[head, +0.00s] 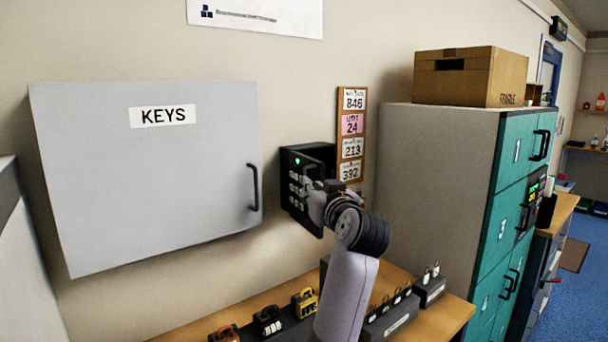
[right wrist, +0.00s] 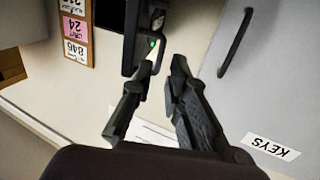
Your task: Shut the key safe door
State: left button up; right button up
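The key safe (head: 318,150) is a small black box on the wall, with white keypad buttons and a lit green light. Its door (head: 291,179) appears to stand out from the wall, swung open with the keypad face turned left. My right gripper (head: 312,188) is at the door's outer side and hides part of it. In the right wrist view my gripper (right wrist: 160,68) has its fingers apart with nothing between them. The black door (right wrist: 136,40) with the green light is just beyond the fingertips; I cannot tell whether they touch. My left gripper is not in view.
A grey cabinet (head: 150,180) labelled KEYS hangs left of the safe. A board of number cards (head: 352,125) is on its right. Padlocks and black holders stand on the wooden bench (head: 440,318) below. Green lockers (head: 515,150) carry a carton (head: 455,78).

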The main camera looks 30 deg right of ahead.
jog(key=p+x, duration=0.1)
jog(key=x, duration=0.6)
jog(key=shift+r+p, duration=0.1)
jog(key=shift+p, duration=0.3)
jog(key=shift+w, duration=0.1)
jog(key=shift+c, duration=1.4)
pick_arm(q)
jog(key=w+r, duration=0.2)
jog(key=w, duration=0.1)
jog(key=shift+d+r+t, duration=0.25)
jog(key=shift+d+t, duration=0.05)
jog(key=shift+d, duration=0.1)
pick_arm(e)
grip_shut()
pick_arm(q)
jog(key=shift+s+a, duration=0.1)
